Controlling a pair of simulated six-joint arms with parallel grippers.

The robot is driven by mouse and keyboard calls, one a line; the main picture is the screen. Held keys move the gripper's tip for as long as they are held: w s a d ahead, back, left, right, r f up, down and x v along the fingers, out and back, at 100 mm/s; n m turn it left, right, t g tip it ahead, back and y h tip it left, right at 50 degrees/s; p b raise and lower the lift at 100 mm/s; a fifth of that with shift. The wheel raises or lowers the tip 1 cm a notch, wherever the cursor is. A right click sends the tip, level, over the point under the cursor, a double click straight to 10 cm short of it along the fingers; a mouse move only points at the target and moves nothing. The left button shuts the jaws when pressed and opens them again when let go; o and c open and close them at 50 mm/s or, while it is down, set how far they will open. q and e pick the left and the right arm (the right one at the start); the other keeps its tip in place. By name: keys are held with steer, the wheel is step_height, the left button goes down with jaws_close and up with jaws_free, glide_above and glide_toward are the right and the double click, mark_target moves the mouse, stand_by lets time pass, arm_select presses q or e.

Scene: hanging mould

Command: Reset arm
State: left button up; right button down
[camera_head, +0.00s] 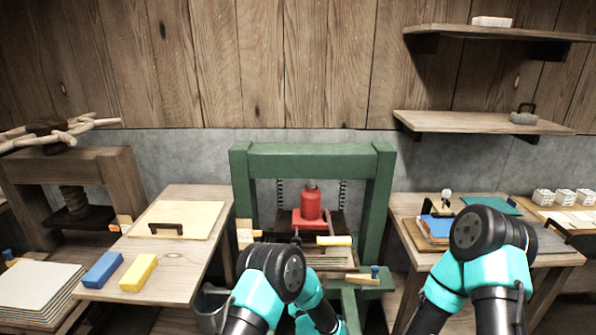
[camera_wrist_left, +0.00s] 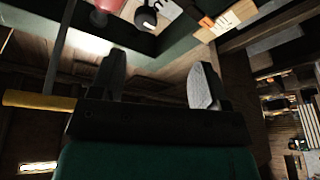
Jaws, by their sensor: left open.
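My left gripper (camera_wrist_left: 160,72) shows in the left wrist view with its two fingers apart and nothing between them. In the head view the teal and black left arm comes up at the bottom middle, in front of the green press, and its gripper is hidden or cannot be made out. My right arm stands bent over the right table in the head view, and its gripper is not visible.
A green press frame (camera_head: 312,149) with a red jack (camera_head: 311,205) stands in the middle. The left table holds a board (camera_head: 178,217), a blue block (camera_head: 103,269) and a yellow block (camera_head: 139,272). A yellow handle (camera_wrist_left: 40,102) lies left of the left gripper in its wrist view.

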arm_select(q)
steer(key=s+a+f+m+g+h, duration=0.2)
steer(key=s+a+f+g, duration=0.25)
steer(key=a, duration=0.25)
steer(key=s+a+f+m+g+h, duration=0.2)
steer(key=s+a+f+g+h, duration=0.15)
steer(key=a+f+g, duration=0.35)
steer(key=s+a+g+h, duration=0.1)
steer(key=s+a+g, duration=0.3)
steer(key=s, duration=0.8)
steer(key=s+a+m+g, duration=0.1)
steer(key=s+a+g, duration=0.3)
steer(key=s, duration=0.8)
steer(key=shift+s+a+f+m+h, duration=0.2)
steer(key=shift+s+a+m+h, duration=0.15)
steer(key=shift+a, duration=0.55)
